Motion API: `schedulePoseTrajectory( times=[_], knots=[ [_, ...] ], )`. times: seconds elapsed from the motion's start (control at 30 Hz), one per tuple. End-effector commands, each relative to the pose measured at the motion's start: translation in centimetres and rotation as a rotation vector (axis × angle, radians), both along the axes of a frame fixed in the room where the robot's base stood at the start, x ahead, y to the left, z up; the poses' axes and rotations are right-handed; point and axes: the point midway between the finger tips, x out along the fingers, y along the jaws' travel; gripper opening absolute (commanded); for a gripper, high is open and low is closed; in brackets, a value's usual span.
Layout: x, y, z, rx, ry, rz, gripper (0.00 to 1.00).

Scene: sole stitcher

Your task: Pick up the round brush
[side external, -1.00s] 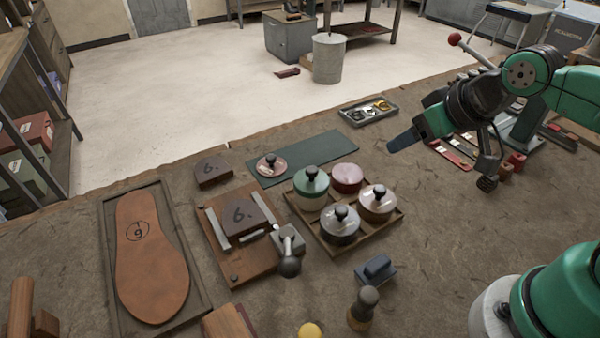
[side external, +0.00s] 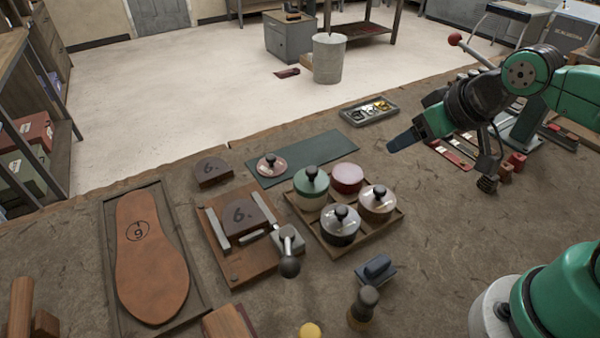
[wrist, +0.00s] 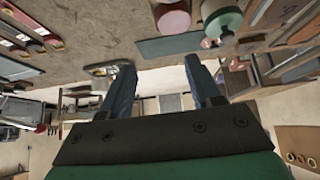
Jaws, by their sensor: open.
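The round brush (side external: 363,308) appears to be the upright piece with a dark rounded handle and a tan lower part. It stands on the workbench near the front edge of the side external view. I do not make it out in the wrist view. My gripper (side external: 392,145) is raised above the bench at the right, well behind the brush and apart from it. In the wrist view the two blue fingers of my gripper (wrist: 160,65) are spread, with nothing between them.
A blue-handled block brush (side external: 376,270) lies just behind the round brush. A wooden tray (side external: 328,247) with several lidded jars stands further back. A clamp fixture (side external: 240,270) and a sole in a frame (side external: 150,260) are left. Bare bench lies right of the jars.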

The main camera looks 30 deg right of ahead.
Motion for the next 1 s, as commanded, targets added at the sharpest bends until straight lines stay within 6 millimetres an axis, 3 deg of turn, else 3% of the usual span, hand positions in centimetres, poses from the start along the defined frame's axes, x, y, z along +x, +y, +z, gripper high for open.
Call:
schedulePoseTrajectory(
  times=[0.17, 0.23, 0.57, 0.73, 0.9, 1.0],
  knots=[
    [0.0, 0.0, 0.0, 0.0, 0.0, 0.0, 0.57],
    [0.0, 0.0, 0.0, 0.0, 0.0, 0.0, 0.69],
    [-0.2, 0.8, -0.2, -0.005, 0.013, 0.043, 0.69],
    [-2.5, 6.5, -1.7, -0.057, 0.114, 0.38, 0.69],
    [-7.4, 12.1, -3.4, -0.139, 0.233, 0.834, 0.69],
    [-9.9, 13.8, -4.0, -0.177, 0.278, 1.028, 0.69]
  ],
)
